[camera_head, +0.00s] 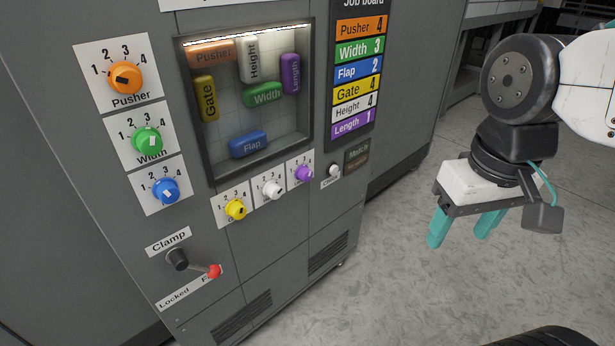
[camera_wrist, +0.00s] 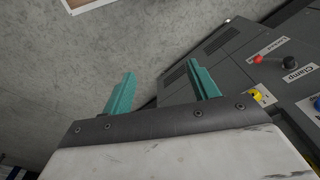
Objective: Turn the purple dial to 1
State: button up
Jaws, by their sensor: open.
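The purple dial (camera_head: 303,173) sits on a white label plate at the right end of a row of three dials on the grey cabinet, below the window. Its pointer direction is too small to tell. The job board (camera_head: 354,80) lists Length 1 in purple on its bottom row. My gripper (camera_head: 458,232) is open and empty, with teal fingers, in free air to the right of the cabinet and well apart from the dial.
Beside the purple dial are a white dial (camera_head: 272,189) and a yellow dial (camera_head: 235,209). Orange (camera_head: 126,77), green (camera_head: 147,141) and blue (camera_head: 165,190) dials line the left. A red-tipped clamp lever (camera_head: 197,266) sticks out below. The floor at right is clear.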

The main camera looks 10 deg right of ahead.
jog(key=w+d+f+g, duration=0.1)
jog(key=w+f+g, duration=0.1)
jog(key=w+f, duration=0.25)
jog(key=n+t+y, duration=0.6)
jog(key=t+y, duration=0.4)
jog(key=t, duration=0.6)
send_near(309, 177)
jog(key=x, duration=1)
jog(key=shift+s, duration=0.1)
